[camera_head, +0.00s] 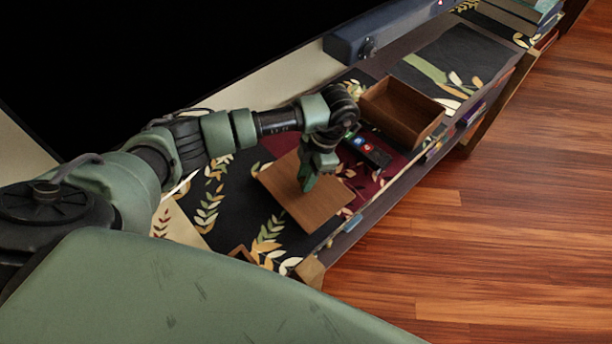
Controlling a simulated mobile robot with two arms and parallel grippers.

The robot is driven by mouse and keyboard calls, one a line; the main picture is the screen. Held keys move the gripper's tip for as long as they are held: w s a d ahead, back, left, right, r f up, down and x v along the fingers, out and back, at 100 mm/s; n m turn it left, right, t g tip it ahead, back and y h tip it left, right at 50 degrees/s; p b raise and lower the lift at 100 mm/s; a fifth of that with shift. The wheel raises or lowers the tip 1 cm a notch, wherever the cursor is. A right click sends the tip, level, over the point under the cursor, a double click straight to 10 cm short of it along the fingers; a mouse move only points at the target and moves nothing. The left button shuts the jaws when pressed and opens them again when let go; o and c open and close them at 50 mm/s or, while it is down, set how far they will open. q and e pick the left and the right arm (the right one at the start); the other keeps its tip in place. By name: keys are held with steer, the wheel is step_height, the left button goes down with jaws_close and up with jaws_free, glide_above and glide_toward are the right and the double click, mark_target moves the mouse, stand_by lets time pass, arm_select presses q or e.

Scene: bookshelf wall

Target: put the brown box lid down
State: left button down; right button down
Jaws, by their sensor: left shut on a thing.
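The brown box lid (286,197) is a flat wooden panel near the middle of the camera_head view, over the leaf-patterned shelf top. My left gripper (308,184) points down and is shut on the lid near its upper right part. I cannot tell whether the lid touches the surface or hangs just above it. The open brown box (388,124) stands to the right and farther back, apart from the lid, with its inside showing. My right gripper is not in view.
A dark device with coloured buttons (366,148) lies between the lid and the box, on a dark red patch. A long blue-grey object (378,32) stands behind the box. Books (470,114) show under the shelf top's front edge. The wooden floor (500,210) is clear.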

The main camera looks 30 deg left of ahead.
arm_select(q)
steer(key=shift+f, duration=0.1)
steer(key=shift+f, duration=0.15)
steer(key=c, duration=1.2)
jaws_free()
steer(key=b+v, duration=0.1)
steer(key=v, duration=1.1)
steer(key=shift+b, duration=0.3)
